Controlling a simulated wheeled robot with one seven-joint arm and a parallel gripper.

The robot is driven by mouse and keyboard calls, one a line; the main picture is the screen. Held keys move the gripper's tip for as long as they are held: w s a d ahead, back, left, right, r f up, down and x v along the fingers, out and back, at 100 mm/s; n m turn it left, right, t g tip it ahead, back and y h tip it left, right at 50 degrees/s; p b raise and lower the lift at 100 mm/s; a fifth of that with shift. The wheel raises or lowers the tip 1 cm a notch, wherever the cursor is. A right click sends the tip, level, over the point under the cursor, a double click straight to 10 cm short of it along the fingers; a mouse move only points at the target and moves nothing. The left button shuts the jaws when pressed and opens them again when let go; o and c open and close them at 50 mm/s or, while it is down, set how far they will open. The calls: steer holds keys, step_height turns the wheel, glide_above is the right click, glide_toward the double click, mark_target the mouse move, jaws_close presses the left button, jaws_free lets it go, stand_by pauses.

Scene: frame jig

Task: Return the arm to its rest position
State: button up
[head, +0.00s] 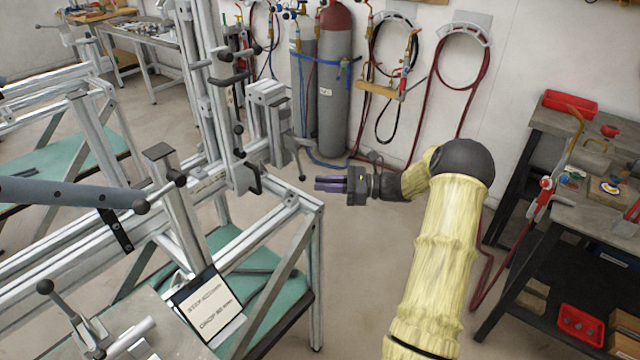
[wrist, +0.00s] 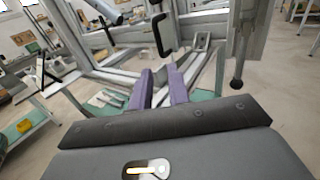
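My gripper (head: 318,184) is at the end of my arm in its yellow cover, near the middle of the head view, with its purple fingers pointing left. It is in the air, just right of the metal frame jig (head: 318,212) in the picture. In the wrist view the two purple fingers of my gripper (wrist: 160,74) stand apart with a gap between them, and nothing is held. The frame jig also shows beyond the fingertips in the wrist view (wrist: 205,75). How far the fingers are from the jig is hard to tell.
Gas cylinders (head: 335,95) and hose coils (head: 462,75) are by the back wall. A black-and-white sign (head: 208,305) is at the jig's front. Open floor (head: 365,270) lies between jig and arm.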

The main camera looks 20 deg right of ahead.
steer(key=shift+a, duration=0.1)
steer(key=s+a+n+g+h+p, duration=0.5)
steer(key=s+a+n+g, duration=0.4)
steer(key=a, duration=0.5)
steer(key=s+r+n+t+h+p, duration=0.1)
steer(key=s+r+n+h+p, duration=0.1)
steer(key=s+r+n+h, duration=0.2)
steer(key=s+a+r+n+t+h+p, duration=0.1)
steer(key=s+r+n+h+p, duration=0.2)
steer(key=s+n+h, duration=0.3)
steer(key=s+r+n, duration=0.1)
steer(key=s+n, duration=0.3)
steer(key=s, duration=0.1)
steer(key=shift+s+r+n+t+h, duration=0.2)
steer(key=shift+s+n+t+h, duration=0.15)
steer(key=shift+n+t+h, duration=0.05)
steer(key=shift+a, duration=0.1)
steer(key=shift+o, duration=0.4)
